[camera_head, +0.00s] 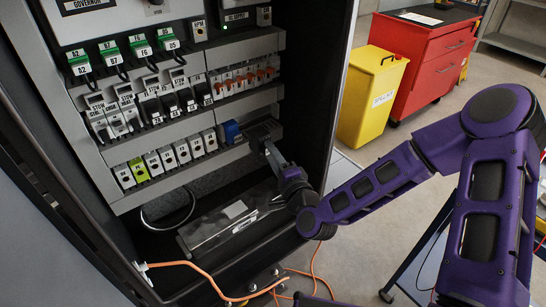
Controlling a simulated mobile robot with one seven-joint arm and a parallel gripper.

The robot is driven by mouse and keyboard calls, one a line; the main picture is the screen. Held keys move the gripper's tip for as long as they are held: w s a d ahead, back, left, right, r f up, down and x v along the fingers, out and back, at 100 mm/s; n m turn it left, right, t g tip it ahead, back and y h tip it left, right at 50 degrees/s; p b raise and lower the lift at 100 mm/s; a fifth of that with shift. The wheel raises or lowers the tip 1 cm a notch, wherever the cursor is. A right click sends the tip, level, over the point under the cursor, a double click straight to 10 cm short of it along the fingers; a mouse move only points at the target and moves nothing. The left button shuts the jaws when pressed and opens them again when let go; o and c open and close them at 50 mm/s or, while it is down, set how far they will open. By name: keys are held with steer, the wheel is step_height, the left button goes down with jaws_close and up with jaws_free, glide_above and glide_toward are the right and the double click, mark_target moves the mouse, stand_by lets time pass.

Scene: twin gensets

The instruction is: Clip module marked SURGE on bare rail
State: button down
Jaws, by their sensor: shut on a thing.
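My gripper (266,148) reaches into the open cabinet at the right end of the lowest module row. It is shut on a small module, mostly hidden by the fingers; I cannot read its marking or tell whether it touches the rail. The rail's dark, bare end (262,129) shows just above and behind the fingertips. A blue module (229,132) stands on that row, left of my gripper and apart from it. No SURGE lettering can be read.
White modules and one green module (139,169) fill the lowest row leftward. Rows of breakers (160,100) sit above. A grey labelled box (232,222) lies on the cabinet floor. The cabinet's right wall (318,90) is close to my arm. Orange cables (205,284) trail below.

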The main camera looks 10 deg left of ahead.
mark_target(262, 147)
steer(key=shift+w+a, duration=0.75)
steer(key=shift+a, duration=0.2)
steer(key=shift+w+a, duration=0.75)
steer(key=shift+a, duration=0.15)
steer(key=shift+a+b+x, duration=0.25)
steer(key=shift+b+x, duration=0.2)
steer(key=shift+x, duration=1.2)
steer(key=shift+w+a, duration=0.15)
steer(key=shift+a, duration=0.2)
stand_by(0.4)
steer(key=c, duration=0.5)
jaws_free()
steer(key=p+v, duration=0.4)
steer(key=v, duration=1.3)
steer(key=shift+d, duration=0.2)
